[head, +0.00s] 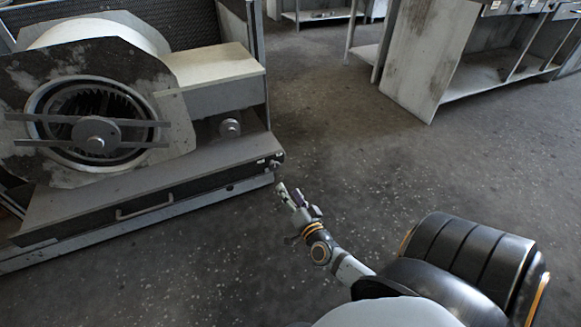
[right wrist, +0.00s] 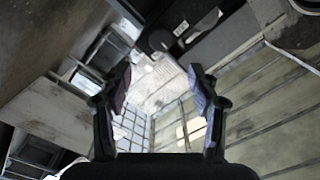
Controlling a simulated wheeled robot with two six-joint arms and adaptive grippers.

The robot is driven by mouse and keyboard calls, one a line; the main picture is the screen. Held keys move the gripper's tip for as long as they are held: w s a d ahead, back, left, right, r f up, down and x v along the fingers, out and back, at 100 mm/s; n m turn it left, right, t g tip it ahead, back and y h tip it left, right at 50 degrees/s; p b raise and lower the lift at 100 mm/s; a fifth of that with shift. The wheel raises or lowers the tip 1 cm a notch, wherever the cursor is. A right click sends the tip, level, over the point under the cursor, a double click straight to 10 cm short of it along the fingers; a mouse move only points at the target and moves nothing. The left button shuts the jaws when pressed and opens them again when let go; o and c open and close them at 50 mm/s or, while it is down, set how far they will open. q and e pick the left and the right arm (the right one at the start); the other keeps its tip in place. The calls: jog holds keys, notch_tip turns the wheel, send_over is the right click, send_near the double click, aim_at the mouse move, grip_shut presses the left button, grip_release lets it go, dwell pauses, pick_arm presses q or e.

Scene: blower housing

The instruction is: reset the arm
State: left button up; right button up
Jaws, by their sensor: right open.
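My right gripper (head: 292,196) reaches forward in the head view, over the floor just right of the blower housing's front corner. In the right wrist view its two fingers (right wrist: 160,90) are spread apart with nothing between them. The blower housing (head: 185,120) stands at the left, with a round fan inlet (head: 90,120) crossed by two bars. A small knob (head: 276,163) sits at the right end of its base, close to the right gripper; I cannot tell whether they touch. My left gripper is not in view.
A drawer front with a handle (head: 144,207) runs along the housing's base. A worn metal workbench (head: 425,60) stands at the upper right. The speckled concrete floor (head: 340,120) between housing and bench is clear.

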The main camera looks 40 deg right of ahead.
jog(key=shift+s, duration=0.15)
dwell(0.3)
jog(key=s+a+f+n+g+y, duration=0.3)
jog(key=s+a+f+n+g, duration=0.15)
jog(key=a, duration=0.35)
jog(key=s+a+f+n+g+y, duration=0.3)
jog(key=s+a+n+y, duration=0.15)
jog(key=a+n, duration=0.2)
pick_arm(q)
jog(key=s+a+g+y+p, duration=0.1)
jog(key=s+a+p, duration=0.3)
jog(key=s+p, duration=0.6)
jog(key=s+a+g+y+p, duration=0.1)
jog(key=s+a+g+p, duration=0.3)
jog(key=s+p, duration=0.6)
jog(key=p, duration=1.4)
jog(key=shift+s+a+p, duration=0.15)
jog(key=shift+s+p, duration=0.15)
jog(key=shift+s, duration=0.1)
pick_arm(e)
jog(key=s+d+g+h, duration=0.2)
jog(key=s+d+g, duration=0.2)
jog(key=s, duration=1)
jog(key=s+d+f+n+g+h, duration=0.1)
jog(key=s+d+g, duration=0.3)
jog(key=s, duration=0.9)
jog(key=shift+s+d+f+g+h, duration=0.25)
jog(key=shift+s+g+h, duration=0.2)
jog(key=shift+h, duration=0.2)
